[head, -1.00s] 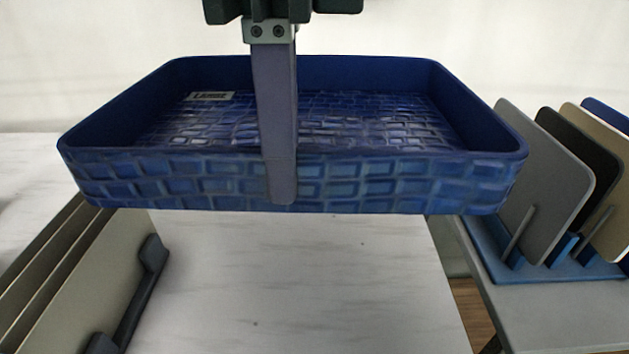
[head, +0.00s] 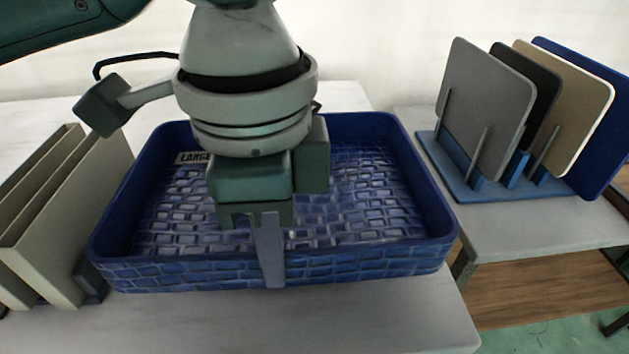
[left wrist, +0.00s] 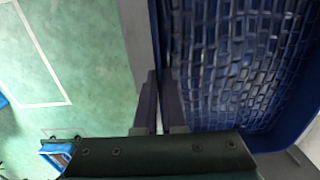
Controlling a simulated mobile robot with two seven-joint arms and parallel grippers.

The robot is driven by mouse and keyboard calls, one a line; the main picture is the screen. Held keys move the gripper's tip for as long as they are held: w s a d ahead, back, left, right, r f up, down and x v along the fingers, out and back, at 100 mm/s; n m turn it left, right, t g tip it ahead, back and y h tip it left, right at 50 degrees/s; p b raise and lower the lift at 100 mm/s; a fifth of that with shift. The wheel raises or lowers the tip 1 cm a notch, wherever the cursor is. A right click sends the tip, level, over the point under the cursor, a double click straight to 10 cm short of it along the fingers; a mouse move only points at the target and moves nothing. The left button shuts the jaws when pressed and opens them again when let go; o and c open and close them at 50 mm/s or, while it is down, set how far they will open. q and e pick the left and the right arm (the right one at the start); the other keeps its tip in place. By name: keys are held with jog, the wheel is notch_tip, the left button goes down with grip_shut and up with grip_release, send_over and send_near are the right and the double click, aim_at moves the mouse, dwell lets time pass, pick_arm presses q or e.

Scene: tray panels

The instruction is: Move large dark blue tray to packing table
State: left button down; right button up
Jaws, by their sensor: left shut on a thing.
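The large dark blue tray (head: 370,268) has a brick-like pattern and a label reading "LARGE" at its back left. It lies level over the white marbled table (head: 370,325); I cannot tell whether its base touches the top. My left gripper (head: 270,255) is shut on the middle of the tray's front wall, one finger outside. In the left wrist view the fingers (left wrist: 155,98) straddle the tray wall, with the patterned tray floor (left wrist: 235,60) to the right. The arm hides part of the tray's middle and back. My right gripper is not in view.
Beige upright dividers (head: 60,215) stand close to the tray's left side. At right, a blue rack (head: 485,190) holds grey, black, tan and blue panels on a separate grey table (head: 550,225). A gap with a wooden lower shelf (head: 540,285) shows there. Green floor lies beyond.

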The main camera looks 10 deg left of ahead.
pick_arm(q)
jog(key=shift+f+b, duration=0.55)
jog(key=shift+f, duration=2)
jog(key=c, duration=1)
grip_release()
